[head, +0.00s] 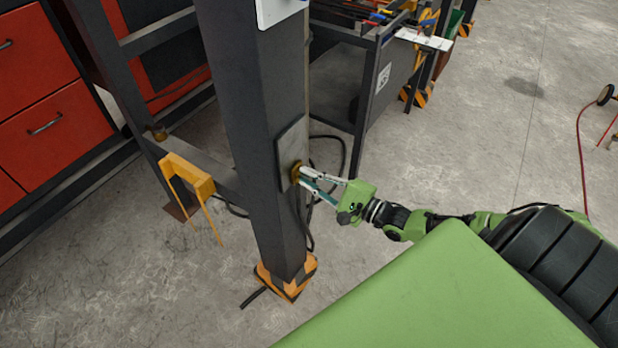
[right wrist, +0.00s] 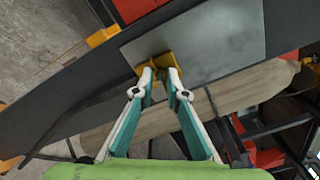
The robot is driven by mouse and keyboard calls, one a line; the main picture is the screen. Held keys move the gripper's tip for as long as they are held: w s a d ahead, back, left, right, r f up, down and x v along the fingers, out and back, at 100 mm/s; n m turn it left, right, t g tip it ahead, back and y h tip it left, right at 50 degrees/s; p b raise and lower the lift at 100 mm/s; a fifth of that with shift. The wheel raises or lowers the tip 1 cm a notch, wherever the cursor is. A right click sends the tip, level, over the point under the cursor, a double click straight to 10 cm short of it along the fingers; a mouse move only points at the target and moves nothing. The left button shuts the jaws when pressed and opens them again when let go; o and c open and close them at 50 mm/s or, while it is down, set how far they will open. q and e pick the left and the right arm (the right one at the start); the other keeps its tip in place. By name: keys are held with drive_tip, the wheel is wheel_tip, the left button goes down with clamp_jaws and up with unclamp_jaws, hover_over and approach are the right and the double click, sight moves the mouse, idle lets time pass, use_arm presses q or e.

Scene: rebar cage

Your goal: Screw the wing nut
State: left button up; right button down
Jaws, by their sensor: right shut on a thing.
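The wing nut (head: 296,171) is a small yellow-gold piece on a grey metal plate (head: 290,142) fixed to the side of a dark upright post (head: 262,120). My right gripper (head: 302,176) reaches it from the right, with its fingertips on it. In the right wrist view the wing nut (right wrist: 157,68) sits at the lower edge of the plate (right wrist: 215,45), and the two fingertips of my gripper (right wrist: 160,80) are closed on its near side. The fingertips hide part of it. My left gripper does not show in either view.
A yellow bracket (head: 187,178) hangs on the frame left of the post. The post's foot (head: 285,277) has orange and black markings. Dark cables lie on the floor behind it. A cart (head: 375,85) with tools stands behind, red drawers (head: 50,120) at left. Floor at right is mostly clear.

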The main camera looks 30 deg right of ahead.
drive_tip(key=shift+f, duration=0.15)
drive_tip(key=c, duration=2)
unclamp_jaws()
drive_tip(key=shift+c, duration=0.2)
drive_tip(key=shift+s, duration=0.1)
drive_tip(key=v, duration=1.2)
drive_tip(key=shift+f, duration=0.1)
